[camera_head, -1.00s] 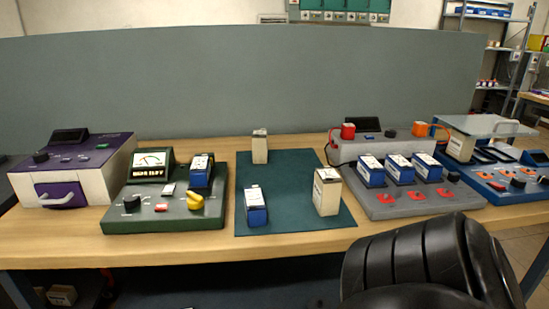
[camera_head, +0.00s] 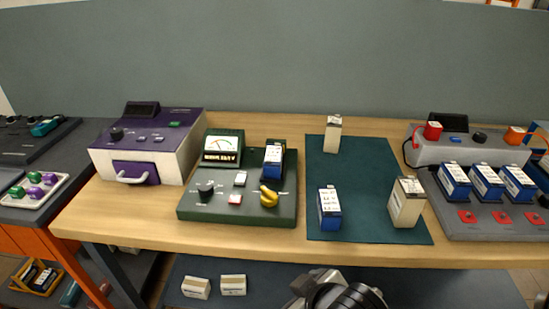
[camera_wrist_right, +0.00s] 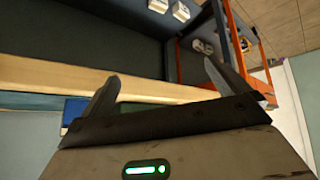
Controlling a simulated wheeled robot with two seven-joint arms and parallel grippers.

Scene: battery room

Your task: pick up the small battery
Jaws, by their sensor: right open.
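Three batteries stand upright on the dark green mat (camera_head: 365,170). A slim beige battery (camera_head: 333,134) is at the back and looks the smallest. A blue battery (camera_head: 328,208) with a white label is at the front left, and a wider beige battery (camera_head: 407,203) at the front right. My right gripper (camera_wrist_right: 160,88) is open, with nothing between its fingers, near the table's front edge. In the head view only a dark part of my arm shows at the bottom, below the mat. My left gripper is out of view.
A green tester (camera_head: 240,212) holding a blue battery stands left of the mat. A purple and white unit (camera_head: 150,150) is further left. A grey charger (camera_head: 495,220) with several blue batteries is right. Small white boxes (camera_head: 232,285) lie on the lower shelf.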

